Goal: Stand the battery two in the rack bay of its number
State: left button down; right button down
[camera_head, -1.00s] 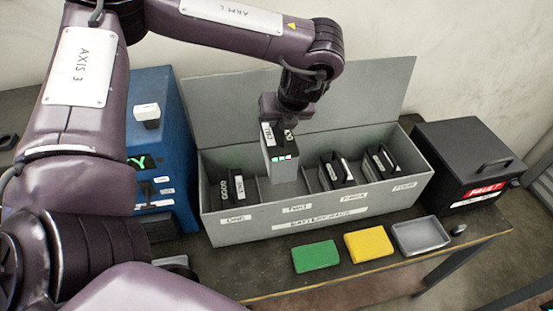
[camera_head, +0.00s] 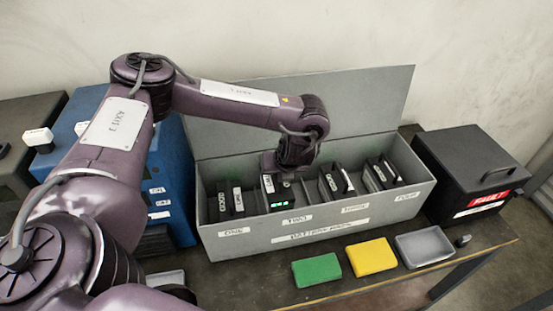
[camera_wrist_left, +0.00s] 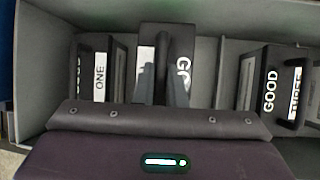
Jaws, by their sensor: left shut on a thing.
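The battery two (camera_head: 281,201) stands upright in the bay labelled TWO of the grey rack (camera_head: 330,235), with green lights on its front. Its lower part is hidden behind the rack's front wall. My left gripper (camera_head: 287,172) reaches down into the rack and is shut on the top of this battery. In the left wrist view the gripper's fingers (camera_wrist_left: 162,85) close on the handle of the battery (camera_wrist_left: 182,42), between the ONE battery (camera_wrist_left: 101,80) and the THREE battery (camera_wrist_left: 268,88). My right gripper is in neither view.
Other batteries stand in bays ONE (camera_head: 230,201), THREE (camera_head: 336,181) and FOUR (camera_head: 383,173). A black FAULT box (camera_head: 465,160) is right of the rack, a blue unit (camera_head: 172,180) left.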

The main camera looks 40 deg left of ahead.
aim_at(276, 183)
pick_arm(q)
jog(key=shift+w+f, duration=0.15)
jog(key=shift+f, duration=0.6)
jog(key=shift+f+b, duration=0.5)
jog(key=shift+f, duration=1.35)
jog(key=c, duration=1.8)
grip_release()
jog(key=shift+f, duration=0.15)
jog(key=o, duration=0.3)
jog(key=shift+s, duration=0.25)
